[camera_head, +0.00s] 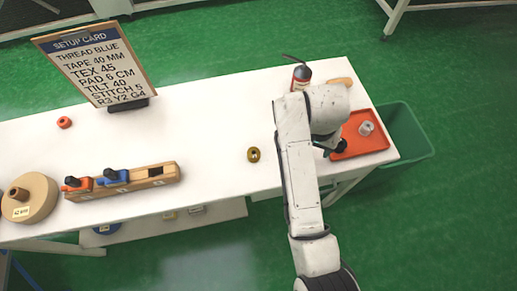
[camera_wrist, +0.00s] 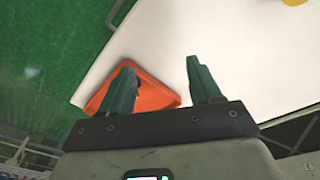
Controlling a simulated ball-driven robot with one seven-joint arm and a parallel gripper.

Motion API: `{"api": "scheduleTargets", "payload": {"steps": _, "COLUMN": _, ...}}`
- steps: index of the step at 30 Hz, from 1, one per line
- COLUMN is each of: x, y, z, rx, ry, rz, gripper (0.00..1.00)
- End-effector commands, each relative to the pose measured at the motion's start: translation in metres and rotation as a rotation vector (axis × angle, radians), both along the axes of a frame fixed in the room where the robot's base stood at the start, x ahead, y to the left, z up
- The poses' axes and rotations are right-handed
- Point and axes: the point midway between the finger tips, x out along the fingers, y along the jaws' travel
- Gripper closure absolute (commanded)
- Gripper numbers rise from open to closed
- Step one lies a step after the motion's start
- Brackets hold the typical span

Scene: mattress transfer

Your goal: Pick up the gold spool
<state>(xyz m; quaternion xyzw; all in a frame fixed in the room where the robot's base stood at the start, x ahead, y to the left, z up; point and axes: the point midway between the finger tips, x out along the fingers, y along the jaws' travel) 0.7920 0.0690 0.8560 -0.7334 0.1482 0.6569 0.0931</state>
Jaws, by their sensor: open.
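The gold spool (camera_head: 253,154) stands on the white table near its front edge, left of my arm in the head view. My gripper (camera_head: 328,147) is at the left edge of the orange tray, well to the right of the spool and apart from it. My arm partly hides it. In the wrist view my gripper (camera_wrist: 160,72) has its two green fingers spread, with nothing between them. A yellow thing (camera_wrist: 294,2) is cut off at the top right of the wrist view; I cannot tell whether it is the spool.
The orange tray (camera_head: 346,152) holds a pale spool (camera_head: 366,128). A dark and red bottle (camera_head: 301,76) stands behind my arm. A setup card (camera_head: 95,63) stands at back left. The table around the gold spool is clear.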

Motion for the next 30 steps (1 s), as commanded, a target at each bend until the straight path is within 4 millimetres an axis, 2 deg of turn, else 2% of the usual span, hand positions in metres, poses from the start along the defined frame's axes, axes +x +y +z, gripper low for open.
{"api": "scheduleTargets", "payload": {"steps": 1, "x": 0.009, "y": 0.036, "z": 0.014, "rx": 0.026, "ry": 0.011, "rz": -0.003, "gripper": 0.37}}
{"api": "scheduleTargets", "payload": {"steps": 3, "x": 0.013, "y": 0.073, "z": 0.024, "rx": 0.049, "ry": 0.032, "rz": -0.02, "gripper": 0.37}}
{"api": "scheduleTargets", "payload": {"steps": 6, "x": 0.013, "y": 0.116, "z": 0.035, "rx": 0.075, "ry": 0.061, "rz": -0.033, "gripper": 0.37}}
{"api": "scheduleTargets", "payload": {"steps": 9, "x": 0.01, "y": 0.143, "z": 0.042, "rx": 0.09, "ry": 0.081, "rz": -0.04, "gripper": 0.37}}
{"api": "scheduleTargets", "payload": {"steps": 13, "x": 0.007, "y": 0.156, "z": 0.038, "rx": 0.096, "ry": 0.096, "rz": -0.044, "gripper": 0.37}}
{"api": "scheduleTargets", "payload": {"steps": 21, "x": 0.007, "y": 0.157, "z": -0.001, "rx": 0.096, "ry": 0.095, "rz": -0.044, "gripper": 0.37}}
{"api": "scheduleTargets", "payload": {"steps": 30, "x": 0.003, "y": 0.158, "z": -0.023, "rx": 0.096, "ry": 0.095, "rz": -0.042, "gripper": 0.37}}
